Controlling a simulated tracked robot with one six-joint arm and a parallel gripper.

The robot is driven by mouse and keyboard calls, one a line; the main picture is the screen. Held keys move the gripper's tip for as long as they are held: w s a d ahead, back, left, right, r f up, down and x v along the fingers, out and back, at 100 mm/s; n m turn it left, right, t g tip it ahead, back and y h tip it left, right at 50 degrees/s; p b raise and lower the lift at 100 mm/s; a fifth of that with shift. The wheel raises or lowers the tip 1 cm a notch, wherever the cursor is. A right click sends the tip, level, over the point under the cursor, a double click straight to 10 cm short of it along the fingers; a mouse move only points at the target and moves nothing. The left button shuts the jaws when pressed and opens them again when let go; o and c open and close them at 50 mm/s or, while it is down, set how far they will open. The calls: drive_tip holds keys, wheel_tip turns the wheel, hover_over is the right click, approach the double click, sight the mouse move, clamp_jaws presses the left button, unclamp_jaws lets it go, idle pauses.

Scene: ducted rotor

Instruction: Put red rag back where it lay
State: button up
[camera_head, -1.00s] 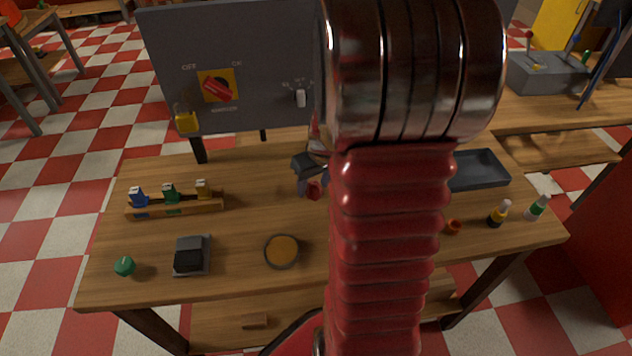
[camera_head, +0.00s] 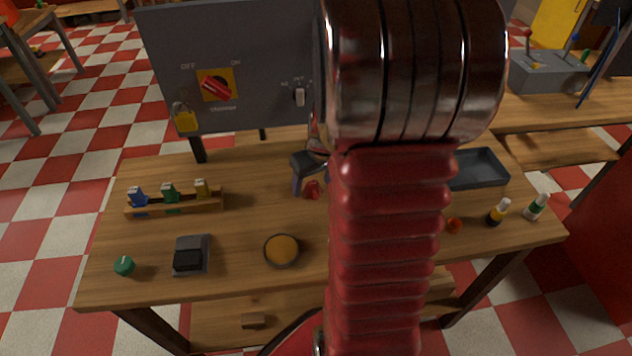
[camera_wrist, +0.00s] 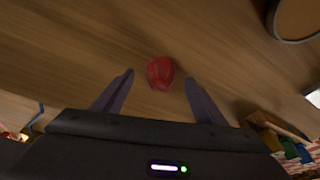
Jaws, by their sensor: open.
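The red rag (camera_wrist: 160,73) is a small crumpled lump on the wooden table. In the wrist view it lies just beyond and between the tips of my gripper (camera_wrist: 158,82), whose two fingers stand apart and hold nothing. In the head view my gripper (camera_head: 310,188) is low over the middle of the table, partly hidden by my arm. The red rag (camera_head: 312,190) shows beside its fingers there. I cannot tell whether a finger touches it.
A grey switch panel (camera_head: 240,70) stands behind.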

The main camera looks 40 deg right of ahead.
drive_tip(key=v, duration=1.1)
drive_tip(key=shift+r, duration=0.45)
drive_tip(key=shift+a, duration=0.1)
drive_tip(key=s+a+r+n, duration=0.1)
drive_tip(key=s+a+r, duration=0.1)
drive_tip(key=a, duration=0.6)
drive_tip(key=s+a+r+n+t, duration=0.1)
drive_tip(key=s+a+r, duration=0.1)
drive_tip(key=a, duration=0.7)
drive_tip(key=s+a+r+t, duration=0.1)
drive_tip(key=s+a+r, duration=0.2)
drive_tip(key=a, duration=0.5)
drive_tip(key=shift+a+r+n+y, duration=0.3)
drive_tip(key=shift+n+y, duration=0.1)
drive_tip(key=shift+s, duration=0.1)
